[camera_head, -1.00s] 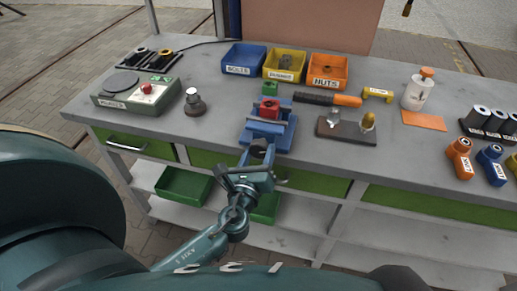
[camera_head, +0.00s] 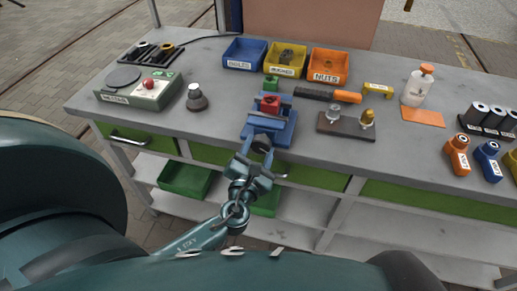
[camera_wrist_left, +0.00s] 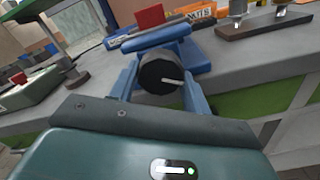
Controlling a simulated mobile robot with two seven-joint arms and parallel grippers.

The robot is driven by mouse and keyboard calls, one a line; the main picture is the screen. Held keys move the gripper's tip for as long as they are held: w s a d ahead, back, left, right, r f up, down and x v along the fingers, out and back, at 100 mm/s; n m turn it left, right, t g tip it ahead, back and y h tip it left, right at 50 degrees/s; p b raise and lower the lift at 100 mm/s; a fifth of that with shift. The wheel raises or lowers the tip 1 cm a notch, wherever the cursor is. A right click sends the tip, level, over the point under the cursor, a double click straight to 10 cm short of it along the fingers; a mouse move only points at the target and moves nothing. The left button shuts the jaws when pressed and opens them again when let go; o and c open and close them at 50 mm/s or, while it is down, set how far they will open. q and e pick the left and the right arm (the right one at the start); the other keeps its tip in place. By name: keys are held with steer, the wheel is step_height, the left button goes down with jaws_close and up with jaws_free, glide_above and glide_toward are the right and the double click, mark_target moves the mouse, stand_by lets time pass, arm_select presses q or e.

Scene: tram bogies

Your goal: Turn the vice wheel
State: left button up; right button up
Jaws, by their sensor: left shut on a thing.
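The blue vice (camera_head: 270,128) stands at the front edge of the bench with a red block (camera_head: 270,104) in its jaws. Its dark round wheel (camera_head: 262,145) faces me at the front, and it also shows in the left wrist view (camera_wrist_left: 158,74) with a white mark pointing right and slightly down. My left gripper (camera_head: 258,156) reaches up to the wheel from below. In the left wrist view its two blue fingers (camera_wrist_left: 160,82) stand on either side of the wheel, shut on it. My right gripper is not in view.
A grey-green device (camera_head: 140,90) and a small grey knobbed piece (camera_head: 196,98) stand left of the vice. Blue, yellow and orange bins (camera_head: 327,66) stand behind it. A dark stand (camera_head: 346,126) with two fittings lies to the right. Green drawers are below the bench top.

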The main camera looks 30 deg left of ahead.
arm_select(q)
steer(key=m, duration=0.3)
steer(key=shift+r+m, duration=0.1)
steer(key=shift+m, duration=0.2)
steer(key=shift+a+m, duration=0.1)
steer(key=shift+m, duration=1.9)
steer(key=o, duration=1)
